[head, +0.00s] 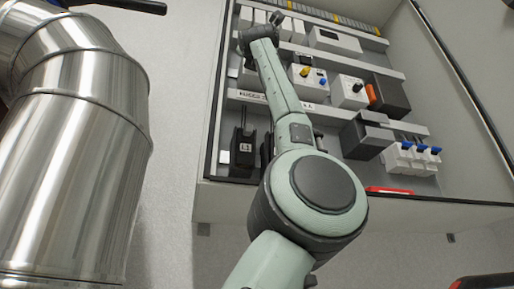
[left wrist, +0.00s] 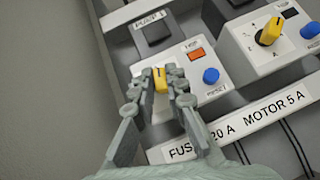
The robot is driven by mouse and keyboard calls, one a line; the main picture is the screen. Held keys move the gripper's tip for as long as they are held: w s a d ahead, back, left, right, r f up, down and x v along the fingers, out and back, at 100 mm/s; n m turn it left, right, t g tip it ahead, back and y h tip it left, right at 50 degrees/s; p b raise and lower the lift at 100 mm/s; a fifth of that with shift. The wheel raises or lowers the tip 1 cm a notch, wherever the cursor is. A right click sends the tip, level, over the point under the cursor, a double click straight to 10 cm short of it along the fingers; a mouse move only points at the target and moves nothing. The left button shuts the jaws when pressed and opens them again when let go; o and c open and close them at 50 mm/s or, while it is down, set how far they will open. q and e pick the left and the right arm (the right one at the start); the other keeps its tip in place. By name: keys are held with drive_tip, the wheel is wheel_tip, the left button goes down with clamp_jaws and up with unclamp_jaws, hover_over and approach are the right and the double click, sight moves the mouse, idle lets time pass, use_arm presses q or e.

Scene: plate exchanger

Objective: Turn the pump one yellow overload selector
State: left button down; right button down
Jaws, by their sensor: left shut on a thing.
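The pump one overload module (left wrist: 205,72) is a white block below a "PUMP 1" label, with an orange window and a blue button. Its yellow selector (left wrist: 160,80) stands between the fingertips of my left gripper (left wrist: 164,88) in the left wrist view. The fingers are shut on it, one on each side, and hide part of the module's face. In the head view my left arm reaches up into the cabinet, and its hand (head: 258,38) covers this selector. My right gripper is not in view.
A neighbouring module with a yellow selector (left wrist: 270,32) sits close on the right. A strip labelled "MOTOR 5 A" (left wrist: 274,108) runs below. The cabinet (head: 206,160) holds rows of devices, including blue-topped breakers (head: 412,158). A large shiny metal cylinder (head: 75,150) stands left.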

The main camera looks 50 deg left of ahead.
use_arm(q)
drive_tip(key=c, duration=1.5)
unclamp_jaws()
drive_tip(key=shift+c, duration=0.2)
drive_tip(key=v, duration=1.2)
drive_tip(key=shift+o, duration=0.3)
drive_tip(key=shift+f, duration=0.1)
